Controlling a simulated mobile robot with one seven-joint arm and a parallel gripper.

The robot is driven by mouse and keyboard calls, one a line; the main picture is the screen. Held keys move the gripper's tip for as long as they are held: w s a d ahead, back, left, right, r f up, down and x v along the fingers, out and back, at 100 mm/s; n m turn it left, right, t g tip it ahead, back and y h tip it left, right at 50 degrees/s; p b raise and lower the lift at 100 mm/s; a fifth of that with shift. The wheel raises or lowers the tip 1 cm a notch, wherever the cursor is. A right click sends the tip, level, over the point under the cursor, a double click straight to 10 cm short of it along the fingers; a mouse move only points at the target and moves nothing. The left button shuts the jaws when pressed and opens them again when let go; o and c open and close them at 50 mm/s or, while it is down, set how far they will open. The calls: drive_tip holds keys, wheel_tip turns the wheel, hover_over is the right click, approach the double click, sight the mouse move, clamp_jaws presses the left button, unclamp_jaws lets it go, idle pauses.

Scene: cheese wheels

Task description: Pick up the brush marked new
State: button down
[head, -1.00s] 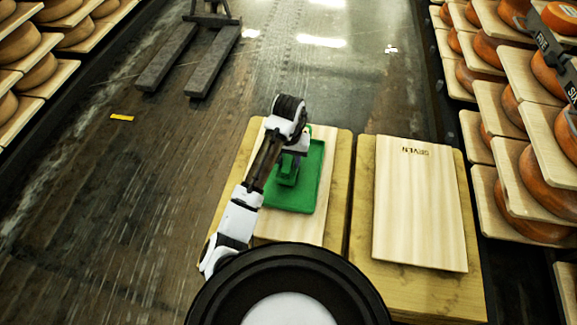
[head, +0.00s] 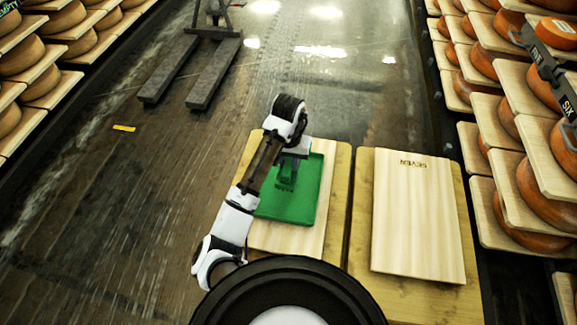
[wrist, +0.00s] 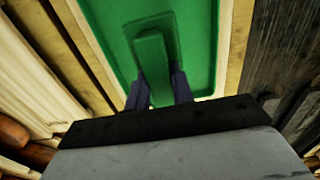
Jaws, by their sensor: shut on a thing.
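A green brush (wrist: 152,62) shows in the wrist view, its handle running between the two dark fingers of my gripper (wrist: 160,88). My gripper is shut on the brush handle. In the head view my gripper (head: 289,168) points down over a green tray (head: 308,205), and the brush (head: 286,182) is partly hidden behind it. Small dark letters show by the brush but are too small to read surely. The tray also shows in the wrist view (wrist: 202,40), behind the brush. I cannot tell whether the brush touches the tray.
The tray lies on a pale board (head: 290,236). A bare board marked SEVEN (head: 415,220) lies to its right. Racks of cheese wheels line the left (head: 62,45) and right (head: 520,140). Dark forks (head: 190,70) lie on the open floor, back left.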

sight(289, 162)
wheel_tip(289, 162, up, 15)
drive_tip(key=p, duration=0.4)
